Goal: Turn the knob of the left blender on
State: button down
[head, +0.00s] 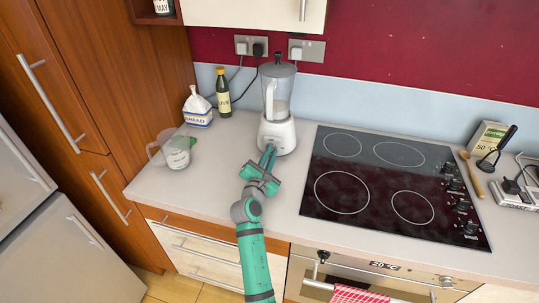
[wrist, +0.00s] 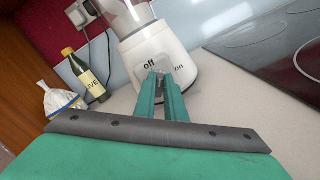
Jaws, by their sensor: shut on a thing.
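A white blender (head: 277,128) with a clear jar stands on the counter against the back wall, left of the hob. It also shows in the wrist view (wrist: 178,45), with "off" printed left of its knob and "on" to the right. The grey knob (wrist: 157,77) is at the front of the base, partly hidden by my fingers. My gripper (head: 268,152) reaches the blender's front from below. In the wrist view my gripper (wrist: 161,84) has its two green fingers closed around the knob. The exact angle of the knob is hard to tell.
A black hob (head: 375,180) lies close to the right of the blender. An olive oil bottle (head: 223,92), a bread bag (head: 197,106) and a clear measuring jug (head: 172,148) stand to the left. The counter (head: 205,190) is clear in front of the jug.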

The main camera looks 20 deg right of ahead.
jog(key=shift+f, duration=0.1)
jog(key=c, duration=1.8)
grip_release()
jog(key=v, duration=1.1)
jog(key=shift+w, duration=0.1)
